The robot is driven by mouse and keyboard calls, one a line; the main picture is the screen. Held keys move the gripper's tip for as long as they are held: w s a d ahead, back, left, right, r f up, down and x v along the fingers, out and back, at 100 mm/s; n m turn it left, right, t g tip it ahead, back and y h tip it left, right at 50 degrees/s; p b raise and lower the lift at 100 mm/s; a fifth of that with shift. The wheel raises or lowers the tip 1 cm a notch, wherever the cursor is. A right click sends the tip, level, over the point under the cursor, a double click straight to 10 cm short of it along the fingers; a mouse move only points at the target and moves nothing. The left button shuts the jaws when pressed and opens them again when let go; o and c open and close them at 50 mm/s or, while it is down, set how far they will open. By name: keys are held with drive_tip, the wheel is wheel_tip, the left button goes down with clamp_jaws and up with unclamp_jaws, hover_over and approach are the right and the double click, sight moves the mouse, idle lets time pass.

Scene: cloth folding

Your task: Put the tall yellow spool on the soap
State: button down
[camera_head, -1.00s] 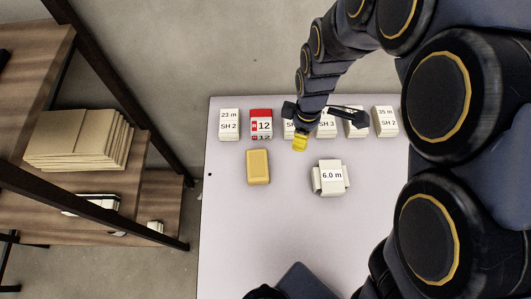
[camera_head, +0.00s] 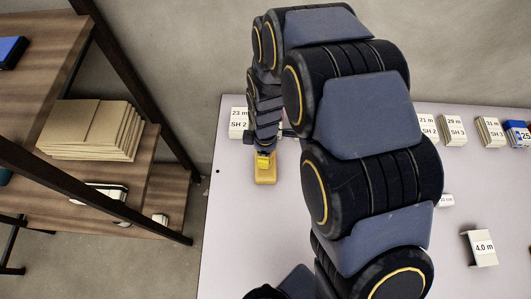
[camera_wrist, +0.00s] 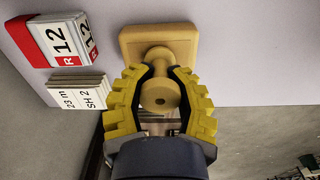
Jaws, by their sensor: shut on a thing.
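The soap (camera_head: 264,180) is a yellow-tan rounded block lying on the table; the wrist view shows it (camera_wrist: 184,42) beyond my fingers. My gripper (camera_head: 263,159) is over the soap's far end in the head view. In the wrist view my gripper (camera_wrist: 160,97) has its yellow ridged fingers closed around the tall yellow spool (camera_wrist: 159,94). The spool's holed round end faces the wrist camera, and its far end is in front of the soap's face. I cannot tell whether spool and soap touch. In the head view fingers and arm mostly hide the spool.
White labelled boxes stand in a row along the table's (camera_head: 228,230) far edge, including the 23 m box (camera_head: 239,123) and a red-topped 12 box (camera_wrist: 62,40) near the gripper. A 4.0 m piece (camera_head: 483,248) lies at right. My arm hides the table's middle.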

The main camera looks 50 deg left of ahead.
drive_tip(key=shift+f, duration=0.25)
drive_tip(key=c, duration=0.8)
unclamp_jaws()
drive_tip(key=shift+f, duration=0.15)
wheel_tip(320, 180, up, 11)
drive_tip(key=shift+a+r, duration=0.1)
drive_tip(key=shift+r, duration=0.6)
